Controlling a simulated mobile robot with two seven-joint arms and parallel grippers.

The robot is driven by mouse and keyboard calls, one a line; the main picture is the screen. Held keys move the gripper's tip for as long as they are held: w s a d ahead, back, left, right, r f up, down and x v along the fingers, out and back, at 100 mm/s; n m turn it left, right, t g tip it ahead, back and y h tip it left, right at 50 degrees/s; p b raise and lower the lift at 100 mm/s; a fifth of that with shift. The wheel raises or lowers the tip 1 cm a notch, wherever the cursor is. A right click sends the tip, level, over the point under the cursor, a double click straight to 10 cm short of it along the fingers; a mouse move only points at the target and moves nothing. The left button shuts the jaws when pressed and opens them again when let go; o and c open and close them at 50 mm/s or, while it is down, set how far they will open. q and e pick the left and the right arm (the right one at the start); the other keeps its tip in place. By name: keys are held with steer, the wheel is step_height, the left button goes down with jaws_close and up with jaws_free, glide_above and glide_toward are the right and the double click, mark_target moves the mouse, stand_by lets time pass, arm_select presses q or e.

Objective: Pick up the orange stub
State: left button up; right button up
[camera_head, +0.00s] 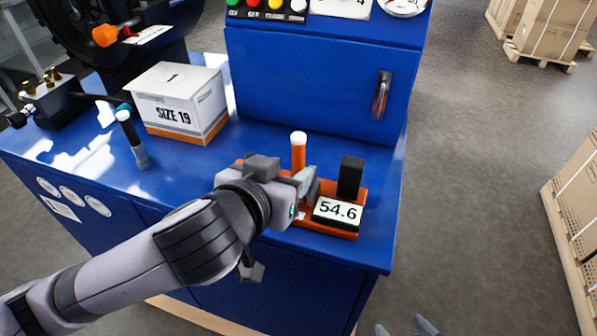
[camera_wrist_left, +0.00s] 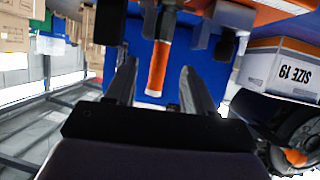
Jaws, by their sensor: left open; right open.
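The orange stub (camera_head: 298,152) stands upright with a white top at the orange gauge base (camera_head: 325,229) on the blue bench. My gripper hides its lower part in the head view. My left gripper (camera_head: 304,183) is open beside the stub, on its near side. In the left wrist view, which is upside down, the stub (camera_wrist_left: 160,65) shows between the two open fingers (camera_wrist_left: 160,85), with no clear contact. My right gripper (camera_head: 404,328) is open and empty at the bottom edge of the head view, far from the stub.
A blue cabinet (camera_head: 310,80) rises behind.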

mark_target(296, 159)
arm_select(q)
steer(key=shift+w+d+r+t, duration=0.3)
steer(key=shift+w+r, duration=0.2)
steer(key=shift+r, duration=0.05)
steer(key=shift+f+p+x, duration=0.15)
steer(key=shift+x, duration=1.6)
steer(key=shift+f+p+x, duration=0.1)
steer(key=shift+p+x, duration=0.05)
steer(key=shift+x, duration=1.55)
steer(key=shift+s+a, duration=0.1)
jaws_close()
